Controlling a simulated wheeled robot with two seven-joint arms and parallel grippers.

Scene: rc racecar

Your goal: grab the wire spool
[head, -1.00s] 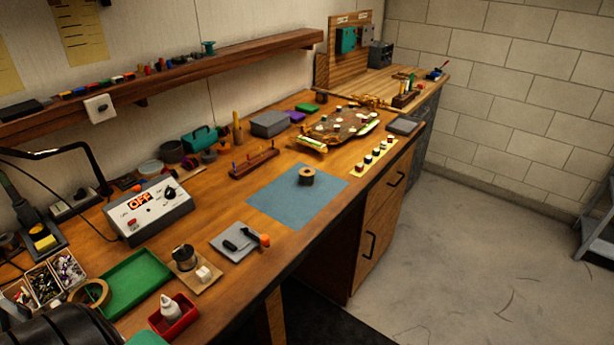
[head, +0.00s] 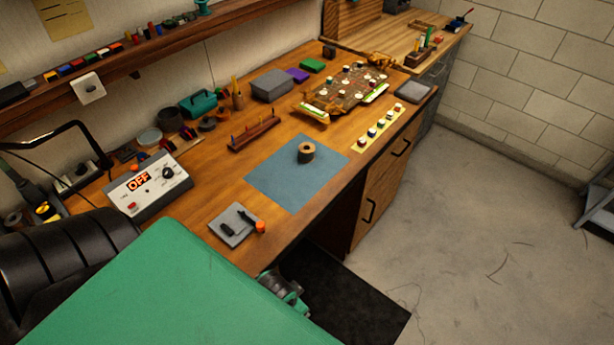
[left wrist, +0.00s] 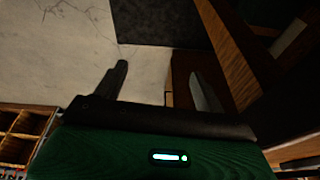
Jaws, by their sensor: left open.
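A small brown spool (head: 306,152) with a dark centre hole stands on the blue mat (head: 270,180) on the workbench. In the left wrist view my left gripper (left wrist: 158,85) is open, its two dark fingers apart with nothing between them. Below it that view shows pale floor, a dark mat and wooden bench parts, and no spool. In the head view a large green and black part of my left arm fills the lower left, and I cannot make out the fingers there. My right gripper is not in view.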

